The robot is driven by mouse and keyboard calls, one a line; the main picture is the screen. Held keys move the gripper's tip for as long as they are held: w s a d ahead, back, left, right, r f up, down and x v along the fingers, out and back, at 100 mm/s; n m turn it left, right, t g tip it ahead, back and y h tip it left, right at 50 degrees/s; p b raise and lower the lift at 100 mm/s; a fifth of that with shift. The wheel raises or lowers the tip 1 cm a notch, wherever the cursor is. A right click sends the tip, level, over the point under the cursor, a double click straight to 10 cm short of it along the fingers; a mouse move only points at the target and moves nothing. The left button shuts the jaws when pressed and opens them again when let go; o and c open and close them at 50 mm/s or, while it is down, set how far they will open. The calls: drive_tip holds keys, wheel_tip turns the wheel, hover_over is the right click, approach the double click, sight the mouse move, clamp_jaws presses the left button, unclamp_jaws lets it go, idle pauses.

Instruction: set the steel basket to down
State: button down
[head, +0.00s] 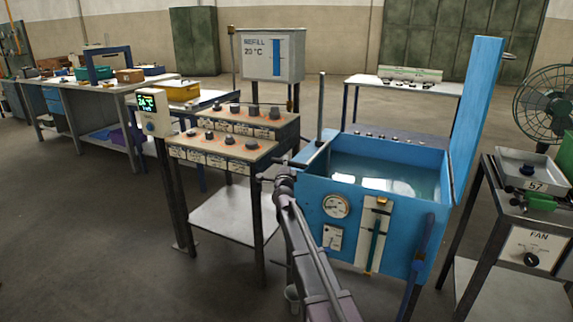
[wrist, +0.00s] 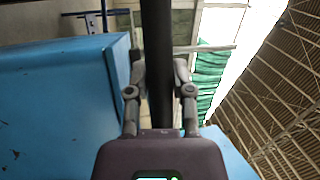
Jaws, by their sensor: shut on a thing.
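The blue quench tank (head: 385,211) stands right of centre in the head view, full of water (head: 385,177). A grey upright post (head: 321,108) rises at its left edge. I cannot make out the steel basket in either view. My gripper (head: 291,164) is at the tank's left side near the foot of the post, small and partly hidden by my arm. In the wrist view my gripper (wrist: 160,85) is shut on a dark bar (wrist: 157,45) that runs between its fingers. I cannot tell how this bar joins the basket.
The tank's blue lid (head: 478,105) stands open on the right. A control stand with knobs (head: 235,140) is close on the left. Open floor lies at the front left.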

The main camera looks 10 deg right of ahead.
drive_tip(key=shift+s+f, duration=0.15)
drive_tip(key=c, duration=0.8)
unclamp_jaws()
drive_tip(key=o, duration=0.3)
drive_tip(key=shift+f, duration=0.2)
drive_tip(key=shift+r, duration=0.15)
drive_tip(key=shift+w+r, duration=0.1)
drive_tip(key=shift+w, duration=0.1)
